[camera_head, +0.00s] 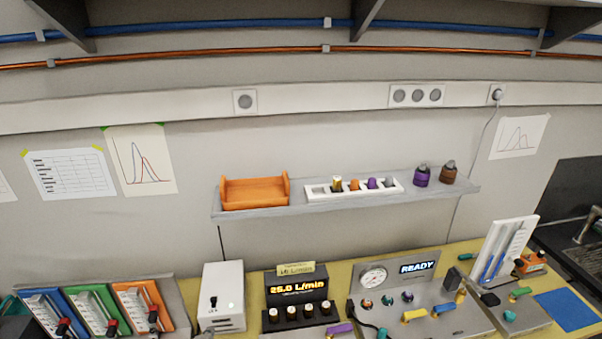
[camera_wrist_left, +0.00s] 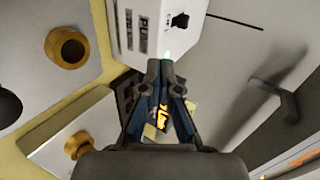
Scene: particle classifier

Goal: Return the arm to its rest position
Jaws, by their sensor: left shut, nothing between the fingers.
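My left gripper (camera_wrist_left: 160,68) shows in the left wrist view, its dark fingers together at the tips with nothing held. The fingertips appear just in front of a white box with a black switch (camera_wrist_left: 148,25); I cannot tell whether they touch it. In the head view this white box (camera_head: 223,290) stands at the bottom, left of centre. I cannot clearly make out my left gripper in the head view. A display with orange characters (camera_wrist_left: 163,118) shows between the fingers in the wrist view. My right gripper is in neither view.
A shelf (camera_head: 300,207) on the wall holds an orange tray (camera_head: 255,192), a white vial rack (camera_head: 316,191) and two bottles. Along the bench stand coloured slider panels (camera_head: 97,309), a flow display (camera_head: 297,288) and a READY console (camera_head: 418,267). The wall area below the shelf is mostly clear.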

